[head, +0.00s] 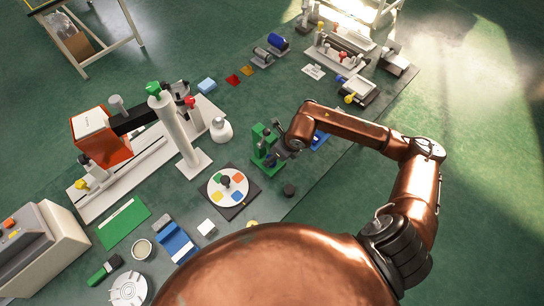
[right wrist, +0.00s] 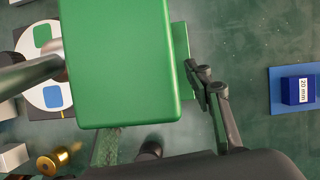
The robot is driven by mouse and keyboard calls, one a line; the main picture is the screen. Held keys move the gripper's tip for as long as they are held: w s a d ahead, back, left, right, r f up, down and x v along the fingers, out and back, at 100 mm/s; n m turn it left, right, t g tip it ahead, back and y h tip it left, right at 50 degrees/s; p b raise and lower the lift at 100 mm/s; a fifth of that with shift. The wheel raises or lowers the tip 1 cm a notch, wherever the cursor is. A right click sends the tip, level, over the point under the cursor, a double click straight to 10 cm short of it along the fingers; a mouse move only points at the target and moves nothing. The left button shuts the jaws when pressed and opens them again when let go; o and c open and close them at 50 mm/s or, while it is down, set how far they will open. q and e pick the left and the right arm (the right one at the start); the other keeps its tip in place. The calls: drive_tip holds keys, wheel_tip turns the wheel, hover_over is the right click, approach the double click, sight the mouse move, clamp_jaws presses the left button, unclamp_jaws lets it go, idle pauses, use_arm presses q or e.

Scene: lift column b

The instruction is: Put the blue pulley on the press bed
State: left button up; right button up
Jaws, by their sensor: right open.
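A small green press (head: 262,140) stands on the mat near the middle of the head view. Its green base (head: 262,166) shows at the foot; its bed is mostly hidden. My right gripper (head: 284,153) is close against the press on its right side. In the right wrist view a green press block (right wrist: 120,65) fills the upper left and hides part of my open gripper; one dark finger shows beside it. I cannot tell whether they touch. I cannot make out a blue pulley for certain; a blue round part (head: 277,41) lies far back. My left gripper is not in view.
A blue block marked 20 mm (right wrist: 298,90) sits on a blue plate right of the press. A brass piece (right wrist: 52,161) lies lower left. A tall grey post (head: 176,130) stands left.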

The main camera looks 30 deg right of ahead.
drive_tip(key=v, duration=1)
drive_tip(key=shift+r+p, duration=0.2)
drive_tip(key=shift+p, duration=0.1)
